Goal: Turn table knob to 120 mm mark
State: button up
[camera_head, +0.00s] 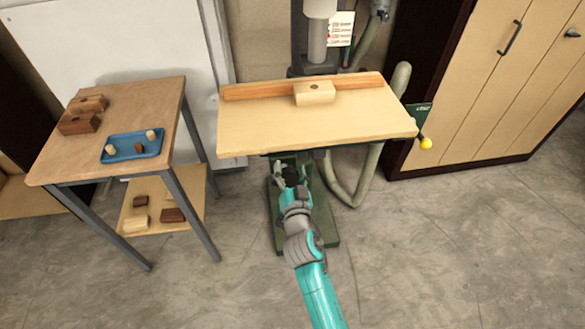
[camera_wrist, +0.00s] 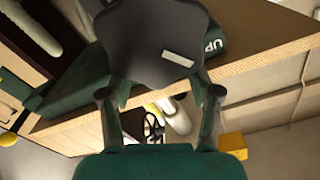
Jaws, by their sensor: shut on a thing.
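The table knob (camera_wrist: 155,45) is a dark, lobed knob with a small pale label, large in the wrist view. In the head view a dark round part of it (camera_head: 291,176) shows below the front edge of the wooden machine table (camera_head: 300,130). My gripper (camera_head: 288,184) is under that table edge. In the wrist view my gripper (camera_wrist: 160,88) has its two fingers on either side of the knob, shut on it. A 120 mm mark or scale cannot be read in either view.
A wooden fence (camera_head: 250,91) and a pale block (camera_head: 314,93) are on the machine table. A yellow ball-ended lever (camera_head: 426,143) is at its right. A side table (camera_head: 60,168) with a blue tray (camera_head: 122,155) stands left. The floor in front is clear.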

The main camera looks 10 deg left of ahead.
jog(key=shift+o, duration=0.6)
jog(key=shift+s+a+f+g, duration=0.2)
jog(key=shift+a+f, duration=0.2)
jog(key=shift+f, duration=0.15)
jog(key=shift+s+a+f+g, duration=0.15)
jog(key=shift+a+f, duration=0.2)
jog(key=shift+f, duration=0.2)
jog(key=shift+c, duration=0.8)
jog(key=o, duration=0.9)
jog(key=shift+s+r, duration=0.1)
jog(key=o, duration=0.5)
jog(key=shift+a, duration=0.1)
jog(key=shift+s, duration=0.1)
jog(key=v, duration=1.1)
jog(key=shift+s+d+r, duration=0.1)
jog(key=shift+s+d, duration=0.15)
jog(key=shift+s, duration=0.1)
